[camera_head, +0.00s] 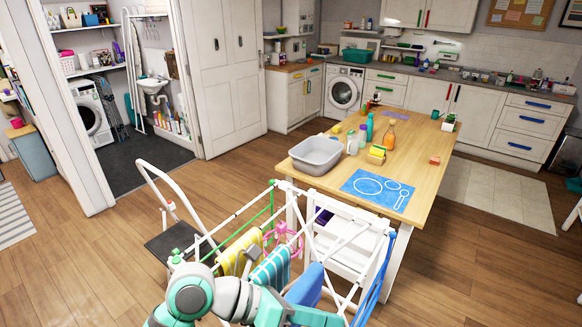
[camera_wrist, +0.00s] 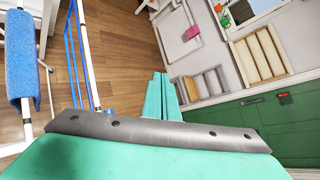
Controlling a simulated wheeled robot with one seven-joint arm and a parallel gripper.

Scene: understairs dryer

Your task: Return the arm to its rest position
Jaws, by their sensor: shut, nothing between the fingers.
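My arm (camera_head: 190,297) shows at the bottom of the head view, with its white and teal links bent in front of the drying rack. Its far end runs off the lower edge there, so my gripper cannot be made out in that view. In the wrist view my gripper (camera_wrist: 161,76) has its two teal fingers together, shut and empty. A blue cloth (camera_wrist: 25,60) on a white rail lies left of the fingers, apart from them.
The drying rack (camera_head: 345,228) with hung cloths stands close by my arm. A step stool (camera_head: 172,240) is to its left. The wooden table (camera_head: 425,165) behind carries a grey basin (camera_head: 316,155) and bottles. Green cabinets (camera_wrist: 240,118) show in the wrist view.

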